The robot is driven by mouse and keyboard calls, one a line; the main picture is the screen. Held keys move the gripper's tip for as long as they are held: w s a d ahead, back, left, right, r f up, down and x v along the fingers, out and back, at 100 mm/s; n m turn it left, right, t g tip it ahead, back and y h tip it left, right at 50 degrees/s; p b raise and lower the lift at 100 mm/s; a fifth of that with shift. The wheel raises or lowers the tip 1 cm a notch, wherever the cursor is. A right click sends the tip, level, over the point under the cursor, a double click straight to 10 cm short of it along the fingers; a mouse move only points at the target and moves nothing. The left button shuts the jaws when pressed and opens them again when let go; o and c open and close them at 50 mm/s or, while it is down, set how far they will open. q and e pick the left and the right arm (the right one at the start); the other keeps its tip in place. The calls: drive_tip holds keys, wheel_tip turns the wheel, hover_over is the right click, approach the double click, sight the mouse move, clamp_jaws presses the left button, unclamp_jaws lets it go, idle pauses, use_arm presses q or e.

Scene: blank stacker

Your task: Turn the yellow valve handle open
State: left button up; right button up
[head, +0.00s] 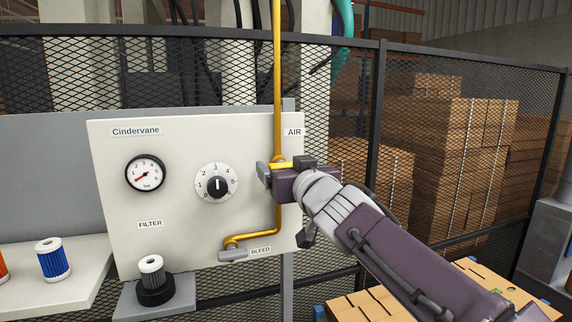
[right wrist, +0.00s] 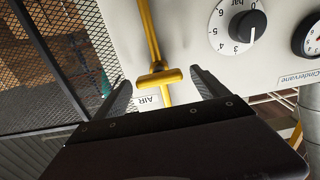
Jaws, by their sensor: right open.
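The yellow valve handle (head: 281,166) sits on the yellow AIR pipe (head: 277,80) at the right side of the panel. It lies crosswise to the pipe and is partly hidden by my right gripper (head: 284,170) in the head view. In the right wrist view the handle (right wrist: 158,76) is a short yellow bar between the two fingers of my right gripper (right wrist: 160,82). The fingers are open, one on each side, with visible gaps to the handle's ends. Whether they reach past it in depth is hard to tell. My left gripper is not in view.
The white panel (head: 110,210) carries a gauge (head: 145,173), a black-pointer dial (head: 216,186) and a BLEED fitting (head: 233,255). A filter (head: 152,268) stands in a black holder below; a blue filter (head: 53,259) is on the left shelf. Mesh fence (head: 440,60) stands behind.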

drive_tip(key=c, duration=1.4)
drive_tip(key=m+b, duration=0.3)
drive_tip(key=m, duration=0.3)
drive_tip(key=m+b, duration=0.3)
drive_tip(key=m, duration=0.2)
drive_tip(key=m+b, duration=0.3)
drive_tip(key=m, duration=0.3)
drive_tip(key=shift+d+f+m, duration=0.2)
drive_tip(key=shift+d+m, duration=0.05)
drive_tip(key=shift+m, duration=0.35)
